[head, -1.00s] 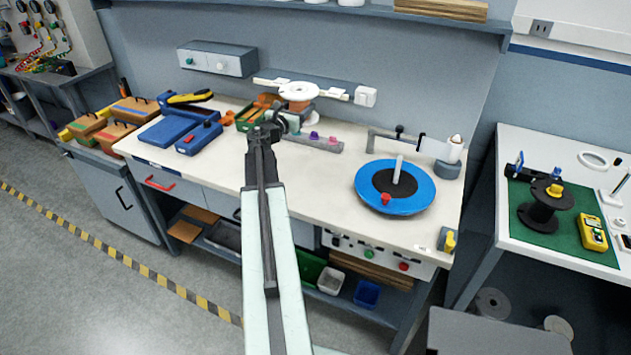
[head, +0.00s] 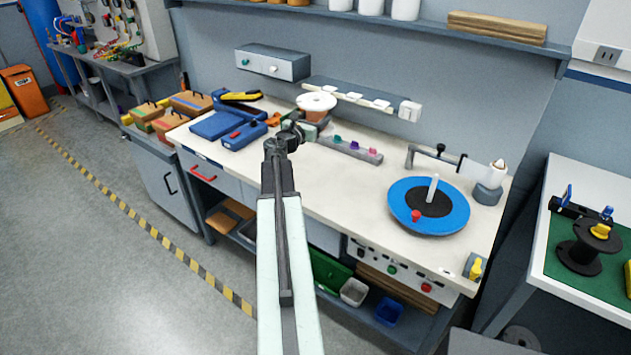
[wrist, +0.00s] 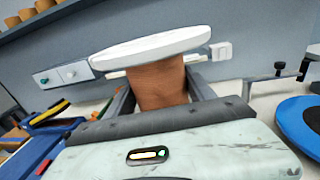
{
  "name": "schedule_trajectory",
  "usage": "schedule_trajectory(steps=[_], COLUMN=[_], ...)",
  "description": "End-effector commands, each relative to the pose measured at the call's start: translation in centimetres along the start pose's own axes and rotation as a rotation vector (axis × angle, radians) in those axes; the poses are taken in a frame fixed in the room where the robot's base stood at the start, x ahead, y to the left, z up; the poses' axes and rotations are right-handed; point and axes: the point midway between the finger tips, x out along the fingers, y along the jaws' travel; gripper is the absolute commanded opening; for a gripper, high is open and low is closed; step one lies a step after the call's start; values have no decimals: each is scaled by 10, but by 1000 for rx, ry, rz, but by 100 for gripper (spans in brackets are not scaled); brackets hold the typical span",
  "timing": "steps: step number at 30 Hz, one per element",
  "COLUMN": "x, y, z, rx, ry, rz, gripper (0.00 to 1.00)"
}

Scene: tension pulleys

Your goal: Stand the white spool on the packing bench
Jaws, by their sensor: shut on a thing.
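The white spool (head: 316,102), with a white top flange and a brown wound core, is held upright at the end of my arm in the head view. In the wrist view its white flange (wrist: 150,46) lies above the brown core (wrist: 161,84). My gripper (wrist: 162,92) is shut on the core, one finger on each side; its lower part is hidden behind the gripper. In the head view my gripper (head: 304,126) is over the back of the long cream-topped bench (head: 330,185).
A blue disc with an upright post (head: 428,205) is on the bench's right. A blue tool (head: 222,125) and a grey strip with coloured knobs (head: 350,148) lie near my arm. A white table with a green mat (head: 590,255) stands right. Open floor is at left.

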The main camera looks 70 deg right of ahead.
Motion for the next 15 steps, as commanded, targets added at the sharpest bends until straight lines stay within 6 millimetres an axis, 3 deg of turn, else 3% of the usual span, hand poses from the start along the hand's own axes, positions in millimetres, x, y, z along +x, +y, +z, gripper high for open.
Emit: schedule_trajectory(steps=[4, 7, 15], x=[1, -12, -96], y=[-8, -12, -22], z=[-4, -25, -122], rx=[-1, -1, -1], ry=[-1, -1, -1], rz=[-11, -24, -81], gripper=[0, 0, 0])
